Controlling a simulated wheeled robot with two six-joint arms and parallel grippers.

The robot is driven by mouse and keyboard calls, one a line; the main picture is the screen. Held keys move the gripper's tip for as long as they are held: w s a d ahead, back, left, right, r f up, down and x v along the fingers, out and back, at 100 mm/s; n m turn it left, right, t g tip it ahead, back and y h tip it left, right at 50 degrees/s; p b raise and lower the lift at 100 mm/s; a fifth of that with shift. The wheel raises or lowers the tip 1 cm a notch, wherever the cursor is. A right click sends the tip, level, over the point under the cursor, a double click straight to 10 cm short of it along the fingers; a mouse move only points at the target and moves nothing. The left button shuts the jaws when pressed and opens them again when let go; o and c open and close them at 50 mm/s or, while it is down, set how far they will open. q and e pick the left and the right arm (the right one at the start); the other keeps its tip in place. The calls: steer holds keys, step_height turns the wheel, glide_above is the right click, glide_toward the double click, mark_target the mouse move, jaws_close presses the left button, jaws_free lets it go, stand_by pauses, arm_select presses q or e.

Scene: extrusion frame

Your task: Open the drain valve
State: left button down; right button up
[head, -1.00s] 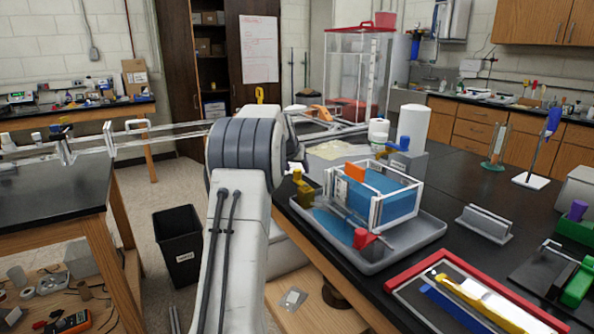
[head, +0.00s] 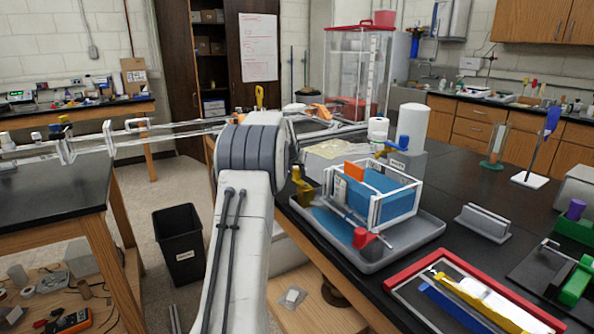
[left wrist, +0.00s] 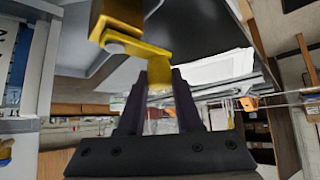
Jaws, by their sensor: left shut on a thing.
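A small clear tank with a white frame (head: 371,213) holds blue water and an orange panel, and sits in a grey tray (head: 425,240). A yellow valve (head: 303,188) is at its left end, and a red valve (head: 362,238) is at its near side. In the left wrist view the yellow valve (left wrist: 118,22) has a flat, bent yellow lever (left wrist: 155,58). My left gripper (left wrist: 160,90) is shut on the end of this lever. In the head view my arm hides most of this gripper. My right gripper is not in view.
The black bench (head: 480,185) holds a white bottle (head: 412,127), a grey slotted block (head: 483,222) and a red-edged tray (head: 400,287). A tall clear tank (head: 355,75) stands behind. A black bin (head: 179,245) is on the floor at left.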

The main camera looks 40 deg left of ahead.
arm_select(q)
steer(key=shift+s+r+n+y+p, duration=0.1)
steer(key=shift+s+n+y+p, duration=0.15)
steer(key=shift+n+p, duration=0.25)
steer(key=shift+s+n+g+y, duration=0.2)
steer(key=shift+n+g+y, duration=0.25)
steer(key=shift+n, duration=0.15)
steer(key=shift+s+a+f+n+y, duration=0.1)
steer(key=shift+s+f+n+y, duration=0.1)
steer(key=shift+n+y, duration=0.15)
steer(key=n+g+b, duration=0.1)
steer(key=b, duration=0.1)
steer(key=s+n+g+y+b, duration=0.1)
steer(key=n+b, duration=0.1)
steer(key=shift+s+f+y+b, duration=0.15)
steer(key=shift+f+y+b, duration=0.05)
steer(key=shift+y+b, duration=0.1)
steer(key=shift+s+d+r+n+g+y+p, duration=0.1)
steer(key=shift+s+d+n+g+y+p, duration=0.35)
steer(key=shift+n+g, duration=0.75)
steer(key=shift+s+d+r+n+g+y+p, duration=0.15)
steer(key=shift+s+n+g+p, duration=0.6)
steer(key=shift+n, duration=0.9)
steer(key=shift+s+d+r+n+g+y+p, duration=0.1)
steer(key=shift+s+d+n+g+y+p, duration=0.3)
steer(key=shift+n+g, duration=0.85)
steer(key=shift+s+n, duration=0.1)
steer(key=shift+n, duration=0.15)
